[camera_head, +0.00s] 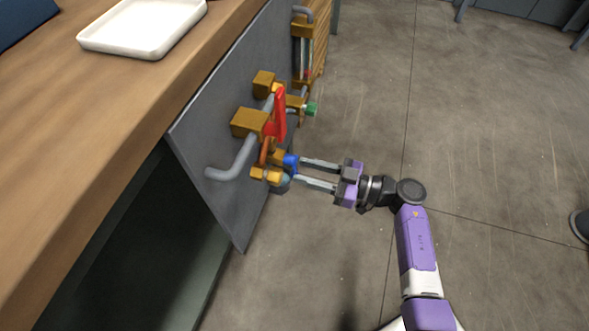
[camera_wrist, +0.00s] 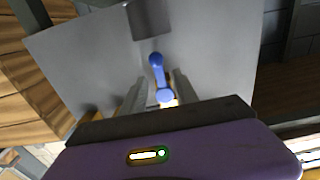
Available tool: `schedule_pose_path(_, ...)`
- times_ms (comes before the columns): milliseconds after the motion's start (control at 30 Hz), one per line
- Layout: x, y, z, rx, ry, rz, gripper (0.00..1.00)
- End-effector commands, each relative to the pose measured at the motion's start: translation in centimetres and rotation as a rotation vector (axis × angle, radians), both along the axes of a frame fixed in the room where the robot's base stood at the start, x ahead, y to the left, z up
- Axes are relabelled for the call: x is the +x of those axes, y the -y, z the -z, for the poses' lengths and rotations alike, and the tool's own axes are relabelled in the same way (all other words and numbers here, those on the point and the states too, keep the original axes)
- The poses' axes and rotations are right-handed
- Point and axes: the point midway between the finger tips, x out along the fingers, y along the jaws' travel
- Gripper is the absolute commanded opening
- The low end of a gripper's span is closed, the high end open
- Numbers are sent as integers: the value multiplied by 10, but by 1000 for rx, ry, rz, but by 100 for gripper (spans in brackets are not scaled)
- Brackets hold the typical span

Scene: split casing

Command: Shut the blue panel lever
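The blue lever (camera_head: 291,161) is low on a grey panel (camera_head: 205,130), beside brass-coloured blocks. In the wrist view the blue lever (camera_wrist: 157,72) is a short bar with a rounded knob at each end. My gripper (camera_head: 296,171) is at the lever with its two fingers apart. In the wrist view the lever lies between the fingers of my gripper (camera_wrist: 160,80), with a visible gap on each side. I cannot tell whether a finger touches it. The lever's mount is partly hidden in the head view.
A red lever (camera_head: 280,115) and a green handle (camera_head: 311,109) sit above and behind the blue lever. A grey bent pipe (camera_head: 230,168) sticks out at the left. A wooden counter (camera_head: 60,130) with a white tray (camera_head: 140,27) is at the left.

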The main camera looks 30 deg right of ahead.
Motion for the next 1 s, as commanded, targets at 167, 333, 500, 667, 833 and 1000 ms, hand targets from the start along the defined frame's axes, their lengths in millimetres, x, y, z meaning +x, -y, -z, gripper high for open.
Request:
schedule_pose_path(167,17,-16,2,-1,2,-1,36)
schedule_pose_path(333,24,-23,0,-1,2,1,36)
schedule_pose_path(500,24,-24,-1,-1,2,1,36)
schedule_pose_path(667,24,-24,-1,-1,2,1,23)
schedule_pose_path(833,24,-24,0,0,1,1,0)
schedule_pose_path(1000,24,-24,0,0,1,1,0)
